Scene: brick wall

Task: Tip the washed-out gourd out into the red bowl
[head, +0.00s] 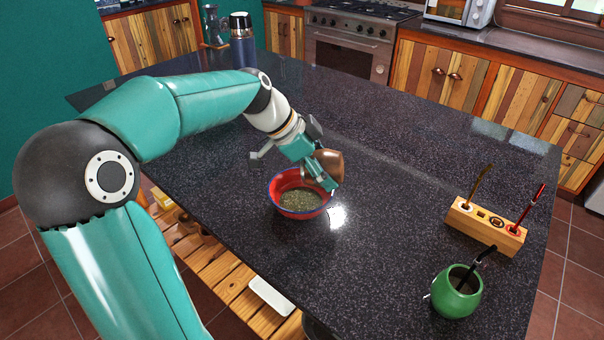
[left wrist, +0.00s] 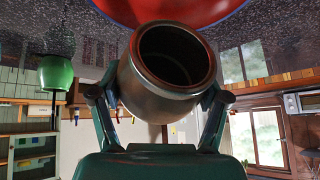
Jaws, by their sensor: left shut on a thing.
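The brown gourd (head: 329,161) is in my left gripper (head: 318,168), held tilted above the far side of the red bowl. In the left wrist view the gourd (left wrist: 150,98) sits between both fingers, its round dark mouth showing; the inside is too dark to make out. The red bowl (head: 275,197) has a blue rim and stands on the dark counter with greenish-brown crumbly matter in it. Part of the bowl also shows at the top of the left wrist view (left wrist: 170,10). My right gripper is not in view.
A green gourd (head: 452,295) with a dark straw stands at the counter's front right. Behind it is a wooden holder (head: 485,229) with straws. A dark flask (head: 243,50) stands at the back left. The counter (head: 400,180) right of the bowl is clear.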

